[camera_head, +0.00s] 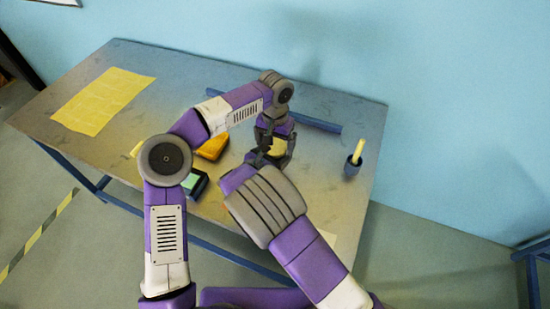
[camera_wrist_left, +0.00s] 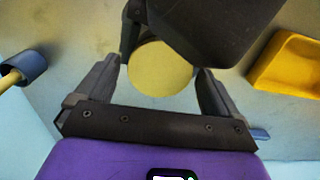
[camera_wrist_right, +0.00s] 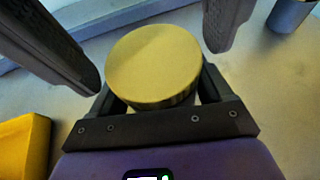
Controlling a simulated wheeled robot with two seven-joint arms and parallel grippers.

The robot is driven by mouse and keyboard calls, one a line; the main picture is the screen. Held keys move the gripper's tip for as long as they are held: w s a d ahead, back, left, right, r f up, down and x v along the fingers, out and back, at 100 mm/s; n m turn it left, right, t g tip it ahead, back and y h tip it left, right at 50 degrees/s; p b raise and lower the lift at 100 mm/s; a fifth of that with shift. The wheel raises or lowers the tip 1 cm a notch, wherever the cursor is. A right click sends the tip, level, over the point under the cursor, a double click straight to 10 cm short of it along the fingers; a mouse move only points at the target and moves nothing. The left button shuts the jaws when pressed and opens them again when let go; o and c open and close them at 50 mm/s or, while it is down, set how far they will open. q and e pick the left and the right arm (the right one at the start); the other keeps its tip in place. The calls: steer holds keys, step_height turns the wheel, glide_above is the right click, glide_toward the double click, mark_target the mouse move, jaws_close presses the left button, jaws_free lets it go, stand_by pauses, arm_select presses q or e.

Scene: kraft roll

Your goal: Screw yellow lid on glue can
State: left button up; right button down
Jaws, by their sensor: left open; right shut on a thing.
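A yellow round lid (camera_head: 278,146) shows between the grippers, with its flat top also in the left wrist view (camera_wrist_left: 160,68) and the right wrist view (camera_wrist_right: 154,62). It appears to sit level on top of the glue can, whose body is mostly hidden below it. My left gripper (camera_head: 276,143) is open above, with one finger on each side of the lid and gaps showing in the left wrist view. My right gripper (camera_wrist_right: 155,88) is shut from the side on the glue can, just under the lid. Thread contact cannot be seen.
A yellow-orange tray (camera_head: 212,147) and a dark box with a green top (camera_head: 195,183) lie left of the grippers. A blue cup with a yellow stick (camera_head: 352,166) stands at right. A yellow sheet (camera_head: 103,100) lies at far left. A blue bar (camera_head: 310,122) lies behind.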

arm_select(q)
steer(key=c, duration=1.1)
steer(key=m, duration=0.4)
steer(key=shift+m, duration=0.3)
steer(key=o, duration=1.2)
steer(key=shift+r, duration=2.25)
steer(key=shift+r, duration=0.1)
steer(key=shift+c, duration=0.5)
